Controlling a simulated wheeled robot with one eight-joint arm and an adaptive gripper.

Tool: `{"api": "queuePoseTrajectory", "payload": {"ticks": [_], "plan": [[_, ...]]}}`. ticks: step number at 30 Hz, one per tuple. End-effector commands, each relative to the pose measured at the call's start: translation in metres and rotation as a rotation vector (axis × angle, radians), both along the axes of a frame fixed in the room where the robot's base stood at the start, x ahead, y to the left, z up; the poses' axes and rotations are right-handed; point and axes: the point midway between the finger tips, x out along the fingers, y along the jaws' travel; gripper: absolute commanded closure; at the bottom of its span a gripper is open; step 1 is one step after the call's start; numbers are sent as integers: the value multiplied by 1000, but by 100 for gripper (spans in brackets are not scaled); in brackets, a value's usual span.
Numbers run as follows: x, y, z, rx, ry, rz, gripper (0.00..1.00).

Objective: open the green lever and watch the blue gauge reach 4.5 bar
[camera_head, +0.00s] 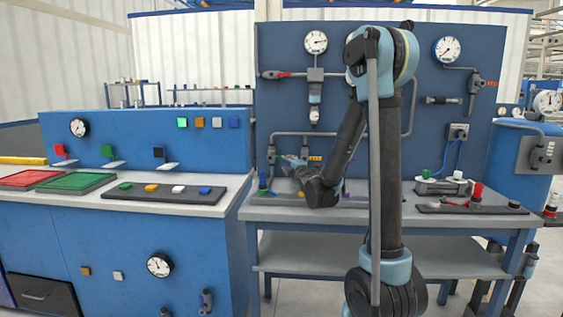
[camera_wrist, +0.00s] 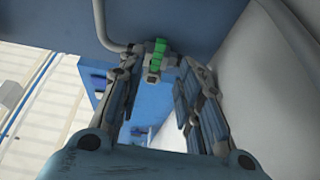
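In the wrist view the green lever (camera_wrist: 160,47) sits on a grey valve at the end of a pipe against the blue panel. My gripper (camera_wrist: 160,66) is open, with one finger on each side of the lever's line; I cannot tell if either touches it. In the head view my gripper (camera_head: 290,160) is low at the left of the blue panel, partly hidden by my arm. A blue-rimmed gauge (camera_head: 447,49) hangs at the panel's upper right; its reading is too small to tell.
A white-faced gauge (camera_head: 316,42) and a red-handled valve (camera_head: 282,75) are higher on the panel. A grey workbench (camera_head: 470,236) lies below. A blue console (camera_head: 150,240) stands at left, with a green tray (camera_head: 77,182) and coloured buttons. Grey pipes (camera_head: 292,135) run near my gripper.

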Motion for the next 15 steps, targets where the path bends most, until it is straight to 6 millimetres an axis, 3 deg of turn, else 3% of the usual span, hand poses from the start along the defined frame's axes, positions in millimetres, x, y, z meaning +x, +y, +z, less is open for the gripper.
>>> {"api": "queuePoseTrajectory", "payload": {"ticks": [9,15], "plan": [[54,19,0,-1,1,0,68],[78,28,0,-1,1,0,68]]}}
